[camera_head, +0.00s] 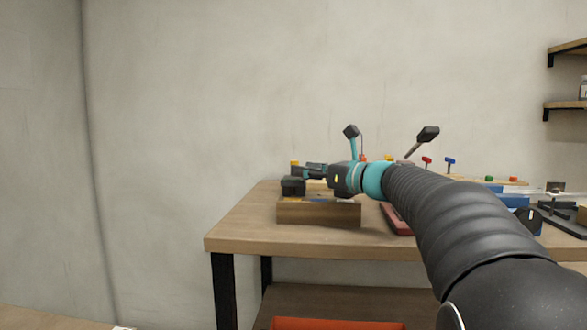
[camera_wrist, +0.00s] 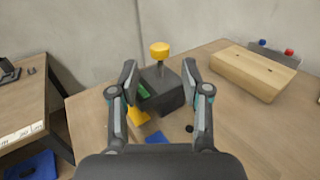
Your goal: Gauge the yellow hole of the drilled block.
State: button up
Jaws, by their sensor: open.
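A yellow cap (camera_wrist: 160,50) stands on a dark stem above a dark grey block (camera_wrist: 162,90) in the wrist view. My gripper (camera_wrist: 160,76) is open and empty, its fingers on either side of that stem, apart from it. Green (camera_wrist: 143,91), yellow (camera_wrist: 138,116) and blue (camera_wrist: 157,137) patches show left of and below the dark block. In the head view my gripper (camera_head: 305,178) is over the left end of a wooden block (camera_head: 318,213) on the table. I cannot make out a yellow hole or tell which block is drilled.
A pale wooden block (camera_wrist: 255,74) lies to the right in the wrist view, with red (camera_wrist: 289,52) and blue (camera_wrist: 262,43) knobs behind it. The table's (camera_head: 240,232) left front corner is bare.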

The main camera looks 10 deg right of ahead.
jog(key=shift+x, duration=2.05)
grip_shut()
